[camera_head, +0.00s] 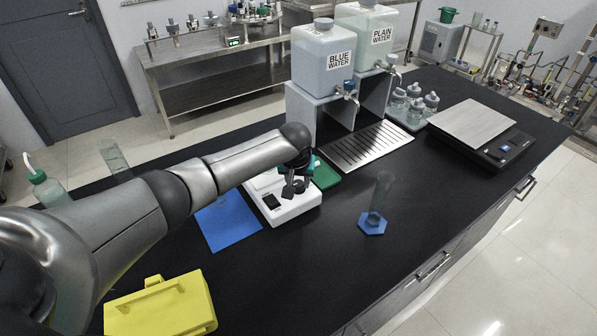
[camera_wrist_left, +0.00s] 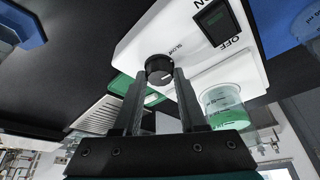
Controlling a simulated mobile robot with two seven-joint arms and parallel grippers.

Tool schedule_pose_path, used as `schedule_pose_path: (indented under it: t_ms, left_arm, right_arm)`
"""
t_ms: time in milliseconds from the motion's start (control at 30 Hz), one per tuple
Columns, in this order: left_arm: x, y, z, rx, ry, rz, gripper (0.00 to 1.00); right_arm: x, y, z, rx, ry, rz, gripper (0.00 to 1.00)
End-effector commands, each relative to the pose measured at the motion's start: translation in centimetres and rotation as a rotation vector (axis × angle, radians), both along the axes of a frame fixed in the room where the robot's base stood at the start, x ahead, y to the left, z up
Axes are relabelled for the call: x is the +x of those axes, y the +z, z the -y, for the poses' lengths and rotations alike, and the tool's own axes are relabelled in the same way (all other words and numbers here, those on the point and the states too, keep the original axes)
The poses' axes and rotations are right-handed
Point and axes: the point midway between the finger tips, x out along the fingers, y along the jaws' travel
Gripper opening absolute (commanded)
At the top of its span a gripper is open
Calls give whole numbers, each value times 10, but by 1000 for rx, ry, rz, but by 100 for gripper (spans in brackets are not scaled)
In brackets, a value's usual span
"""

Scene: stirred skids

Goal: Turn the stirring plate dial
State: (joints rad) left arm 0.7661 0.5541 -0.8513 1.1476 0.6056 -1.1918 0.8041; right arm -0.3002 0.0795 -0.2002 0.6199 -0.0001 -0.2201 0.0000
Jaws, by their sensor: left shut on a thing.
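The white stirring plate (camera_head: 292,210) stands on the black bench, with its front panel toward me. In the left wrist view its panel (camera_wrist_left: 165,32) carries a black switch marked OFF and a round black dial (camera_wrist_left: 159,69) near the word SLOW. My left gripper (camera_wrist_left: 161,76) has one finger on each side of the dial and is shut on it. In the head view my left gripper (camera_head: 293,187) is at the plate's front, and its fingers hide the dial. My right gripper is in neither view.
A beaker with green liquid (camera_wrist_left: 224,107) shows beside the panel. A blue mat (camera_head: 228,220) lies left of the plate, a green mat (camera_head: 325,173) behind it. A cylinder with a blue base (camera_head: 372,222) stands right. A yellow case (camera_head: 160,305) is in front; bench between is clear.

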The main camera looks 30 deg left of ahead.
Motion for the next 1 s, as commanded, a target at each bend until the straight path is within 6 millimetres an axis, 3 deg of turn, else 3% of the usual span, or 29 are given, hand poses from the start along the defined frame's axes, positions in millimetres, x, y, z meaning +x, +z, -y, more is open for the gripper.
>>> schedule_pose_path:
  t_ms: [133,467,1000]
  left_arm:
    - [-2,1,-1,-2,-125,-6,0]
    - [-1,-2,-3,-4,-436,-2,0]
    - [1,-5,-6,-3,-952,0,0]
  right_arm:
    - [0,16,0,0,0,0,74]
    - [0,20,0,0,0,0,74]
    - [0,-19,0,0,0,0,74]
